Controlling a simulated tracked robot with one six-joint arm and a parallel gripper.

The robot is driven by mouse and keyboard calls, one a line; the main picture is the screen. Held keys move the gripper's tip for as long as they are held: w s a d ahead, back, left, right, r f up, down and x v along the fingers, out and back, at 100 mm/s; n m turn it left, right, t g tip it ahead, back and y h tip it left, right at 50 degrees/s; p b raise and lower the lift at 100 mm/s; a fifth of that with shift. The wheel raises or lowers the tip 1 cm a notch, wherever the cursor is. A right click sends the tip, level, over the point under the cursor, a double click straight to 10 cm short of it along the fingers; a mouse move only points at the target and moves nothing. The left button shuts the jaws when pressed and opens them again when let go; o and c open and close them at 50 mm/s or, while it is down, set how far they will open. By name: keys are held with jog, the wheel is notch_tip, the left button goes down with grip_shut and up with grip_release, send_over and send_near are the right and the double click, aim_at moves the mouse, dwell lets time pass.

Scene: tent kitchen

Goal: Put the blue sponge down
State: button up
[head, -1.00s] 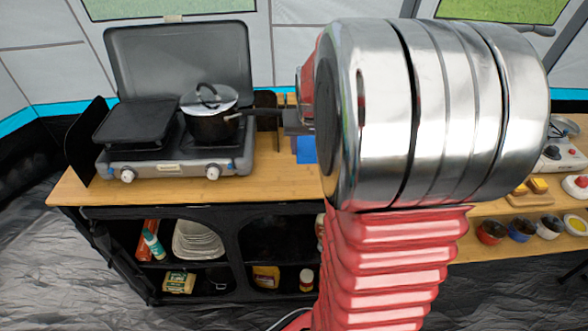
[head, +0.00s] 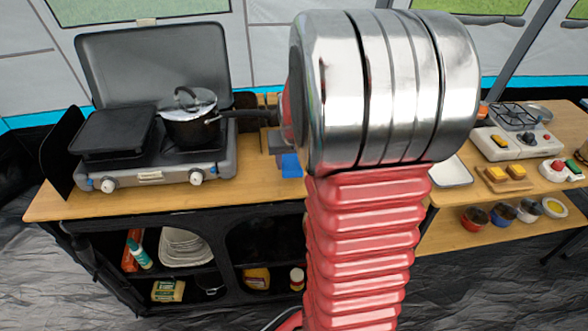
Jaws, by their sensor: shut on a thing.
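The blue sponge (head: 291,165) shows as a small blue patch low beside my arm, over the wooden counter (head: 255,178). My gripper (head: 279,146) is just above it, mostly hidden behind my arm's large metal joint. The gripper is shut on the sponge. The sponge's right part is hidden, and I cannot tell whether its underside touches the counter.
A camping stove (head: 150,165) with a lidded pot (head: 190,120) stands left of the gripper, the pot's handle pointing at it. On the right are a white tray (head: 452,174), a second stove (head: 515,140) and several bowls. Counter in front of the gripper is clear.

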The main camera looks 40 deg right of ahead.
aim_at(292, 167)
jog(key=shift+f, duration=1.85)
jog(key=o, duration=1.1)
jog(key=shift+f, duration=0.1)
jog(key=v, duration=1.2)
jog(key=shift+s, duration=0.1)
